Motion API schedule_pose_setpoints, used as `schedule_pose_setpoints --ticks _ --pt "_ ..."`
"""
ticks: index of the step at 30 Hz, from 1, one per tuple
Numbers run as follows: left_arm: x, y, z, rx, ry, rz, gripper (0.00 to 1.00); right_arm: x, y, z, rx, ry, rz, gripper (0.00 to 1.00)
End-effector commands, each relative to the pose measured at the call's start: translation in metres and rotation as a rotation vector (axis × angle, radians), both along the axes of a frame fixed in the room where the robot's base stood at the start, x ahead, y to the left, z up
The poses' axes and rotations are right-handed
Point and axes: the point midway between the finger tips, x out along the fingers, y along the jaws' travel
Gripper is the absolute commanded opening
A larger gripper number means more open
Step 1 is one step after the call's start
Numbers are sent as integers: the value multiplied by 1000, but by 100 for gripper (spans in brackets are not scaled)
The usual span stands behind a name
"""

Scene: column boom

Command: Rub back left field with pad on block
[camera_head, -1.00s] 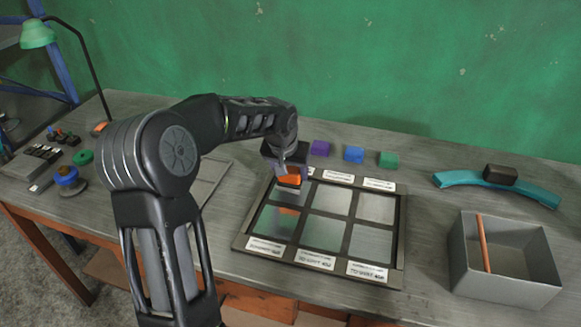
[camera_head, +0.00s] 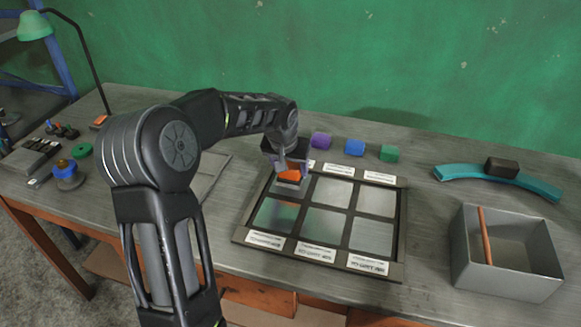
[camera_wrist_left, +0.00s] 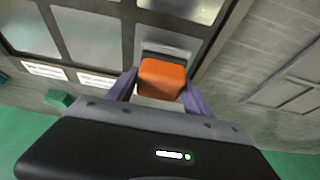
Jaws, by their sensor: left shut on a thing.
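My left gripper (camera_head: 289,170) is shut on an orange block (camera_head: 292,173). The block has a grey pad (camera_head: 290,184) on its underside. The pad is at the back left field (camera_wrist_left: 146,104) of the framed panel (camera_head: 399,225) and appears to lie flat on it; exact contact is hard to tell. The gripper and block cover much of that field in the head view. In the left wrist view the orange block (camera_wrist_left: 162,79) sits between the two fingers, with the grey pad edge (camera_wrist_left: 165,51) just beyond it. My right gripper is not in view.
Purple (camera_head: 321,141), blue (camera_head: 355,147) and green (camera_head: 392,153) blocks stand behind the panel. A teal curved piece with a dark block (camera_head: 501,168) and an open grey box (camera_head: 508,280) are at the right. A lamp and small parts are at the left.

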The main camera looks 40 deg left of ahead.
Motion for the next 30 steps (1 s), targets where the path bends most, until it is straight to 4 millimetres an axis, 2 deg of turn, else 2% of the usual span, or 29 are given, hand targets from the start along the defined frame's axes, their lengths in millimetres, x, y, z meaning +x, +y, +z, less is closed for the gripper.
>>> schedule_pose_setpoints --ticks 23,30 --pt "1 0 -13 1 -2 0 19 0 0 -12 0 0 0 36" --pt "-1 5 -12 1 -2 2 19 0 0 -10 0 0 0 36"
